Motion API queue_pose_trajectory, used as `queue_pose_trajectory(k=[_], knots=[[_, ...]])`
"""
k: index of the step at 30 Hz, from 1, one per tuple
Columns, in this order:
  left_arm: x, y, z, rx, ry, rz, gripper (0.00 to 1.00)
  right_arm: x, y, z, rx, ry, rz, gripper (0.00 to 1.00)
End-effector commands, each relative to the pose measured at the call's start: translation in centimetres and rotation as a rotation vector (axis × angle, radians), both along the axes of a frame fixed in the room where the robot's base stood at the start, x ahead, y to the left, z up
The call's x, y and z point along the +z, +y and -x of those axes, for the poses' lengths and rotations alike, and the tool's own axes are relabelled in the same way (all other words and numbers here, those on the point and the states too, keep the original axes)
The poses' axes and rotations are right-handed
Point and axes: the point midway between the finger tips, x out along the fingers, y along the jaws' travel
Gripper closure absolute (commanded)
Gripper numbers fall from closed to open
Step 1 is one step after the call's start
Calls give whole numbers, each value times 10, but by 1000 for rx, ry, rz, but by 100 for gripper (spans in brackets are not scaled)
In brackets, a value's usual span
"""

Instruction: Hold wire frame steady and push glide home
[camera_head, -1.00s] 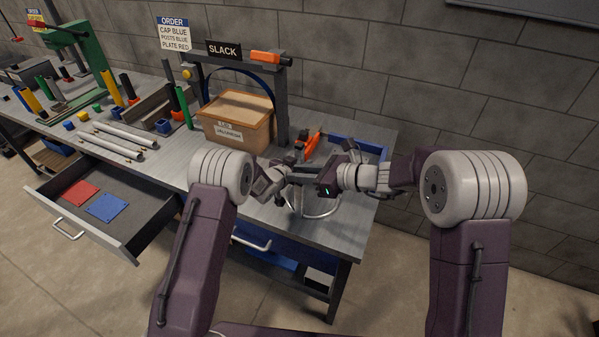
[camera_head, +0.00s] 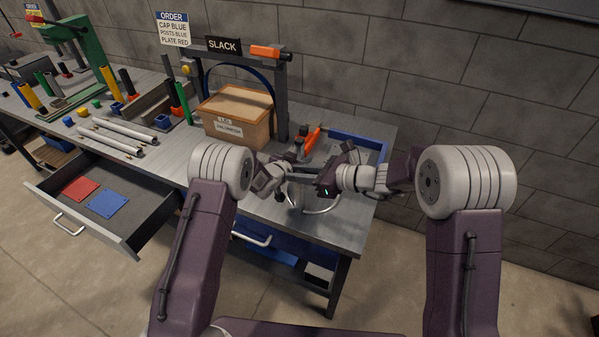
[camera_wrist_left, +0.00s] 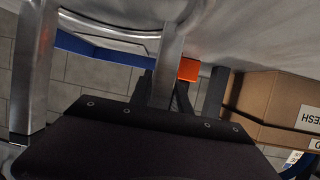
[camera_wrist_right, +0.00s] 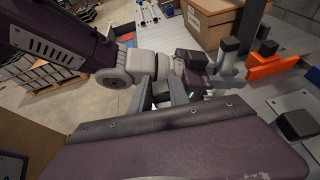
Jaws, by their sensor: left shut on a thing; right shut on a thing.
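The wire frame (camera_head: 322,211) shows in the head view as a pale curved loop below the grippers, over the bench's right end. My left gripper (camera_head: 284,179) and right gripper (camera_head: 316,182) meet close together above it. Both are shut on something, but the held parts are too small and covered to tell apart. The glide cannot be made out. In the left wrist view, shiny metal bars (camera_wrist_left: 34,65) cross close in front of the gripper. In the right wrist view, the other gripper (camera_wrist_right: 192,75) sits just beyond the right fingers.
A cardboard box (camera_head: 237,121) stands left of the grippers, beneath the SLACK frame (camera_head: 283,98). An orange-handled tool (camera_head: 312,139) and a blue-rimmed tray (camera_head: 358,141) lie behind the grippers. An open drawer (camera_head: 140,205) juts out at left with red and blue plates.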

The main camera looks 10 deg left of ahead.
Motion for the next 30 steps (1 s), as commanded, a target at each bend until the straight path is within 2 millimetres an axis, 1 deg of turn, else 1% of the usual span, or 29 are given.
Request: queue_pose_trajectory(k=[1, 8, 9, 11, 19, 22, 26, 30], knots=[[1, 0, 0, 0, -1, 0, 100, -4, -1, 1, -1, 5, 5, 100], [1, 0, 0, -1, -2, 0, 100, -7, -1, 1, -2, 9, 9, 100], [1, 0, 0, -1, -2, 0, 100, -7, -1, 1, -2, 9, 10, 70], [1, 0, 0, -1, -2, 0, 100, -7, -1, 1, -2, 10, 10, 53], [1, 0, 0, 0, -2, 1, 100, -5, -1, 1, -1, 7, 6, 53], [1, 0, 0, 0, -2, 1, 100, -3, -5, 2, -3, 5, 6, 53], [1, 0, 0, 0, -2, 1, 100, 7, -27, 10, -7, 5, 5, 53], [1, 0, 0, 0, -2, 1, 100, 21, -59, 24, -8, 3, 6, 53]])
